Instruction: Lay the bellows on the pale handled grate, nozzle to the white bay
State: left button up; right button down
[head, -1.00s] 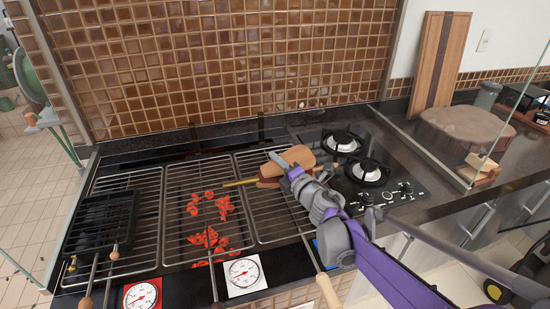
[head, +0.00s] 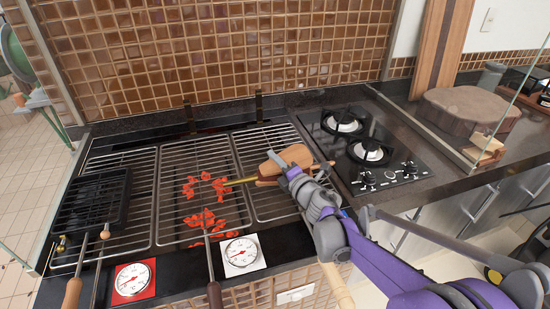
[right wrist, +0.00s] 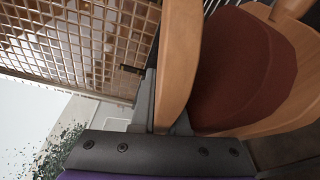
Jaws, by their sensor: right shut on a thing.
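The bellows (head: 286,165) has tan wooden boards, dark red leather and a brass nozzle. My right gripper (head: 284,171) is shut on it and holds it over the right-hand grate (head: 272,207). The nozzle (head: 238,182) points left, towards the middle grate with its red coals. A pale wooden handle (head: 337,288) sticks out in front of the right-hand grate. The white bay shows as a white plate with a dial (head: 241,252) at the front. In the right wrist view the fingers are at a tan board of the bellows (right wrist: 180,60). Contact with the grate cannot be told.
Glowing coals (head: 207,222) lie at the middle grate. A dark grill rack (head: 90,200) sits on the left grate. A red plate with a dial (head: 131,280) is at the front left. Gas burners (head: 370,152) are to the right; a tiled wall is behind.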

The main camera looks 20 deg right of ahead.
jog(key=c, duration=0.8)
grip_release()
jog(key=shift+c, duration=0.2)
jog(key=shift+s, duration=0.1)
